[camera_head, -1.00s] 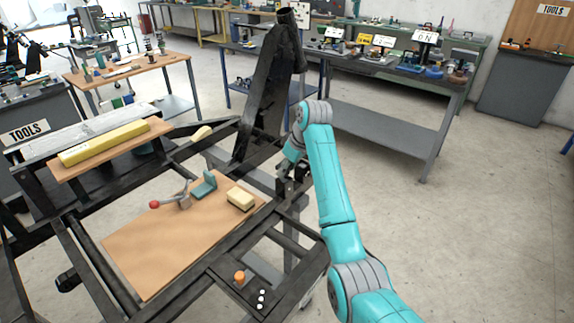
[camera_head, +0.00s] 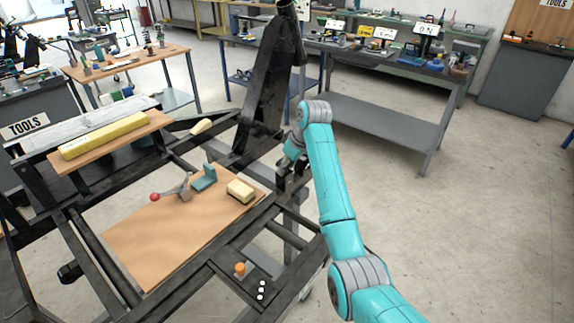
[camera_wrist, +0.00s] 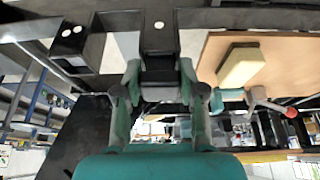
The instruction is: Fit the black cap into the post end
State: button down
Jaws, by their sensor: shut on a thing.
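My gripper (camera_head: 291,172) is at the right edge of the dark metal frame in the head view, beside a wooden board. In the wrist view my gripper (camera_wrist: 160,72) has its two teal fingers closed on either side of a small dark piece, which looks like the black cap (camera_wrist: 160,66). Right ahead of it in that view is a dark square bar with a white dot (camera_wrist: 159,24). I cannot tell whether the cap touches this bar or sits in it, nor which opening is the post end. In the head view the arm and fingers hide the cap.
The wooden board (camera_head: 165,240) carries a cream block (camera_head: 240,191), a teal bracket (camera_head: 204,178) and a red-knobbed lever (camera_head: 173,192). An orange knob (camera_head: 240,269) stands on a dark plate in front. A tall tilted black beam (camera_head: 268,90) rises behind my gripper. Open floor lies to the right.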

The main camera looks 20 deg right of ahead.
jog(key=c, duration=0.6)
grip_release()
jog(key=shift+f, duration=0.45)
jog(key=shift+r, duration=0.15)
